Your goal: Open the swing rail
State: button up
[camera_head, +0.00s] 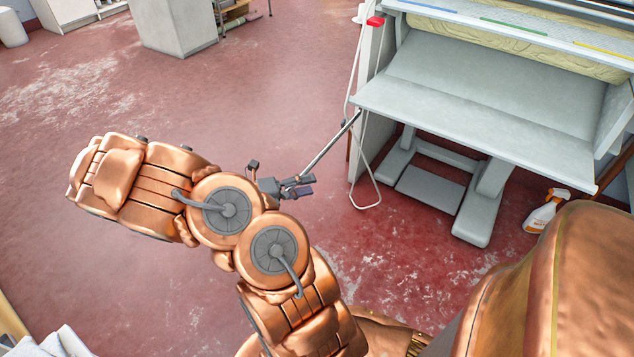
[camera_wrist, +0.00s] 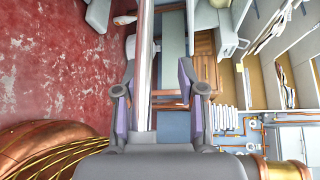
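The swing rail (camera_head: 331,145) is a thin metal bar. It sticks out from the left side of the ironer (camera_head: 470,90) towards my gripper (camera_head: 300,186). In the wrist view the rail (camera_wrist: 143,60) runs lengthwise between the two fingers of my gripper (camera_wrist: 156,85), closer to the left finger. A gap shows between the rail and the right finger, so the gripper is open around the rail. I cannot tell whether the left finger touches it. The rail's near end is hidden by the gripper in the head view.
A white spray bottle (camera_head: 546,211) stands on the floor at the right. The red floor (camera_head: 120,90) to the left is mostly free. A grey cabinet (camera_head: 175,25) stands at the back.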

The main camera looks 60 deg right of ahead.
jog(key=v, duration=0.6)
jog(key=shift+w+a+r, duration=0.1)
jog(key=shift+w+a, duration=0.1)
jog(key=shift+a, duration=0.1)
jog(key=w+d+p+v, duration=0.1)
jog(key=p+v, duration=0.6)
jog(key=v, duration=0.1)
jog(key=shift+w+a, duration=0.35)
dwell(0.7)
jog(key=shift+r+p, duration=0.15)
jog(key=shift+p, duration=0.65)
jog(key=shift+s, duration=0.15)
